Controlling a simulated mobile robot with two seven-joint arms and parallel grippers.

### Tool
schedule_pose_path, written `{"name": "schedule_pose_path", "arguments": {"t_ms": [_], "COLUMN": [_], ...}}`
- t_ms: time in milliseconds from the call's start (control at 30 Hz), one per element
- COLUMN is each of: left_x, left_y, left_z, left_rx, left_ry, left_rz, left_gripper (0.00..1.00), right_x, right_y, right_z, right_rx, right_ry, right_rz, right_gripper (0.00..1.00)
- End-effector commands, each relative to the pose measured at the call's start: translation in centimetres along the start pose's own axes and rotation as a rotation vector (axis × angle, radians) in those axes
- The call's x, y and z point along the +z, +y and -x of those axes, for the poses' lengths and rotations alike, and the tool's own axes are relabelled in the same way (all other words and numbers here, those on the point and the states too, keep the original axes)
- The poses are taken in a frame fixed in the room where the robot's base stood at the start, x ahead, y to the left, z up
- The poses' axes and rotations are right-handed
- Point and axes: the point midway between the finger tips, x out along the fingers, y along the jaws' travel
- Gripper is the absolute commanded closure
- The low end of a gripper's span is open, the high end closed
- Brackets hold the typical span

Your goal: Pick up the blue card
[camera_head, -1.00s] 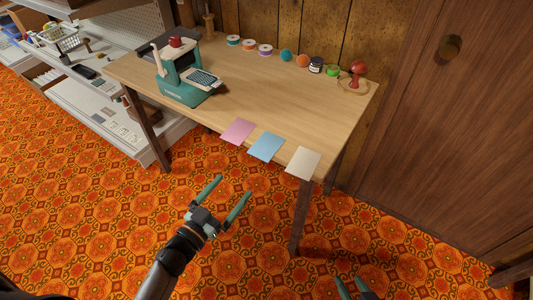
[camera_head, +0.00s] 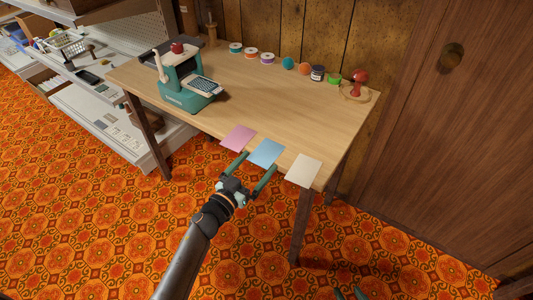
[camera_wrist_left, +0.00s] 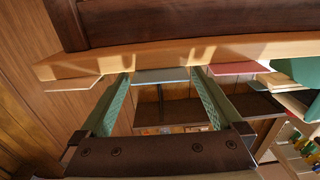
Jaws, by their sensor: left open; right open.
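The blue card (camera_head: 266,152) lies flat at the front edge of the wooden table, jutting past it, between a pink card (camera_head: 238,138) and a cream card (camera_head: 303,170). My left gripper (camera_head: 260,161) is open and empty, with its fingertips at the card's front edge, one toward each side. In the left wrist view the blue card (camera_wrist_left: 161,76) shows between the two spread fingers. I cannot tell whether the fingers touch it. My right gripper (camera_head: 349,291) is open at the bottom edge of the head view, low and away from the table.
A teal machine (camera_head: 187,92) stands on the table (camera_head: 270,100) at the left. The middle of the tabletop is clear. A shelf unit stands to the left, and a wooden door is at the right.

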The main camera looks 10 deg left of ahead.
Motion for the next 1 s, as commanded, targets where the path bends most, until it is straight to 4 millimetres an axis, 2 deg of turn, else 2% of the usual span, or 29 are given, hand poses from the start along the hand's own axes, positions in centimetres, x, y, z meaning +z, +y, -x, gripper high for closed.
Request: {"name": "schedule_pose_path", "arguments": {"t_ms": [233,800,1000], "left_x": [0.03,0.02,0.01], "left_y": [-0.01,-0.01,-0.01], "left_z": [-0.19,-0.16,-0.17], "left_rx": [-0.001,-0.001,-0.001], "left_ry": [-0.001,-0.001,-0.001], "left_rz": [0.0,0.0,0.0], "left_gripper": [0.0,0.63,0.65], "right_x": [-0.64,-0.45,-0.14], "right_y": [0.0,-0.05,-0.1], "right_z": [-0.14,-0.11,-0.02], "right_rx": [-0.001,-0.002,-0.003], "right_ry": [0.012,0.007,0.001], "right_rz": [0.003,0.003,0.002], "right_gripper": [0.5,0.5,0.5]}}
